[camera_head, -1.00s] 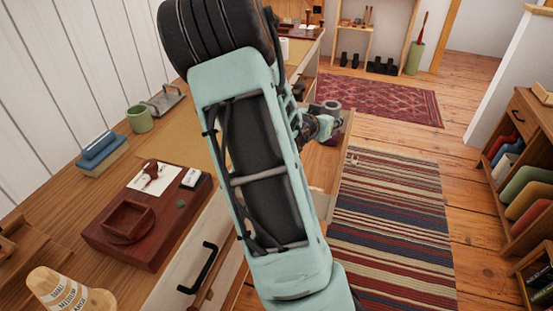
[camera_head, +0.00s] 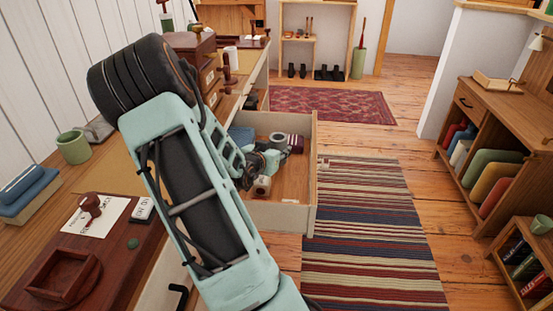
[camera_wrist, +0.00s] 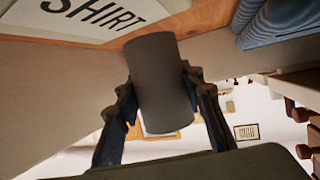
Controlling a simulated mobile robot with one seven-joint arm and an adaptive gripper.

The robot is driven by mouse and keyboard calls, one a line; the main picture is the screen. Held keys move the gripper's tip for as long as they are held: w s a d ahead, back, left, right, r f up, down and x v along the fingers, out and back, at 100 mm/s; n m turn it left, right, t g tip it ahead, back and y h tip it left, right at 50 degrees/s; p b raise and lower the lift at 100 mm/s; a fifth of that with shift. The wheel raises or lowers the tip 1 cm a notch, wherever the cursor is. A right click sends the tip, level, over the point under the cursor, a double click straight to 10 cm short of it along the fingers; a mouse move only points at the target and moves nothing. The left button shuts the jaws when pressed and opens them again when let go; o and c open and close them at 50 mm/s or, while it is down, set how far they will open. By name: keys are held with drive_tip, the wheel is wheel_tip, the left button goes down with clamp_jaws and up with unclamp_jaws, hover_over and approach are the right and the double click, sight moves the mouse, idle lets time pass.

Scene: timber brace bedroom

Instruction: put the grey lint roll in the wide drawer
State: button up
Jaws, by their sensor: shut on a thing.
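The grey lint roll (camera_head: 278,141) is a short grey cylinder, held in my gripper (camera_head: 267,157). In the wrist view the roll (camera_wrist: 162,85) sits between the two dark fingers (camera_wrist: 160,97), which are shut on it. The wide drawer (camera_head: 283,217) is pulled out, with pale walls and a wooden floor. My gripper and the roll are over or within the drawer's opening, towards its far side. I cannot tell whether the roll touches the drawer floor. My arm hides the drawer's left part.
In the drawer are a blue cloth-like thing (camera_head: 241,136), a dark red striped thing (camera_head: 296,143) and a small tan object (camera_head: 262,186) by my gripper.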

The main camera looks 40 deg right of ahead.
drive_tip(key=shift+w+f, duration=0.1)
drive_tip(key=shift+f, duration=1.05)
drive_tip(key=shift+f+b, duration=0.25)
drive_tip(key=shift+b, duration=0.15)
drive_tip(key=o, duration=1.2)
drive_tip(key=shift+r, duration=0.1)
drive_tip(key=shift+c, duration=0.2)
